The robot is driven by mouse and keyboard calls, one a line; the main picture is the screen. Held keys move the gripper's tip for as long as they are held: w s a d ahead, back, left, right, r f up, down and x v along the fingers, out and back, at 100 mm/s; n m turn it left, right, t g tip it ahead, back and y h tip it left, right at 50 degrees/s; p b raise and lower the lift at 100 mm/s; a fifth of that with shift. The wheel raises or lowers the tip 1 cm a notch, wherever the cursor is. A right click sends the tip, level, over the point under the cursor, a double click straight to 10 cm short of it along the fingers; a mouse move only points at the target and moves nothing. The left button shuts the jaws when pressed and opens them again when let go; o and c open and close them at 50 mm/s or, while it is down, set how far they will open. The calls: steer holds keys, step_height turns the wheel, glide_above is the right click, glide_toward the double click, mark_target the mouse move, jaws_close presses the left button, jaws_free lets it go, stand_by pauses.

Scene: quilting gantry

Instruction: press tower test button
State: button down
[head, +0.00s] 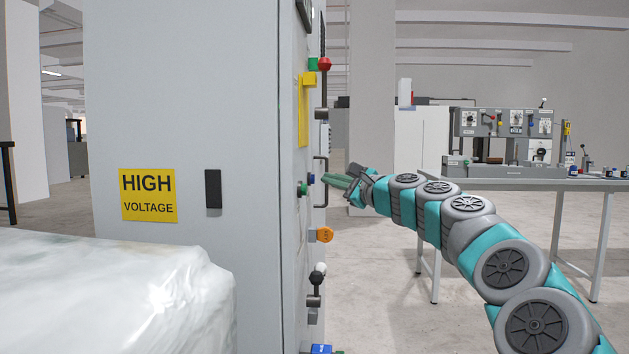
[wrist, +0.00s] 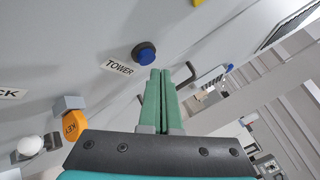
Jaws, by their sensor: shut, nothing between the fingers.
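The blue button (wrist: 146,55) sits in a dark round collar on the grey cabinet panel, beside a white label reading TOWER (wrist: 117,68). In the head view the blue button (head: 311,179) stands out from the cabinet's right side. My gripper (head: 327,179) has green fingers pointing left at that panel, close to the blue button with a small apparent gap. In the wrist view my gripper (wrist: 160,72) is shut and empty, its tips just below and right of the button. I cannot tell the exact depth between them.
The cabinet (head: 190,110) carries a green knob (head: 302,189), an orange key switch (head: 324,234), a red knob (head: 324,64) and a dark vertical handle (head: 321,168) near my fingers. A white wrapped bundle (head: 110,295) is at lower left. A workbench (head: 540,182) stands at right.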

steer(key=shift+a, duration=0.1)
steer(key=shift+a, duration=0.3)
steer(key=shift+w+a+p, duration=0.15)
steer(key=shift+a+p, duration=0.15)
steer(key=shift+a, duration=0.15)
stand_by(0.7)
steer(key=shift+d, duration=0.1)
steer(key=shift+s+d+p, duration=0.2)
steer(key=shift+d+p, duration=0.1)
steer(key=shift+d, duration=0.45)
steer(key=shift+d, duration=0.1)
steer(key=d, duration=0.2)
steer(key=s+d+p, duration=0.1)
steer(key=d, duration=0.1)
steer(key=shift+d, duration=0.35)
stand_by(0.7)
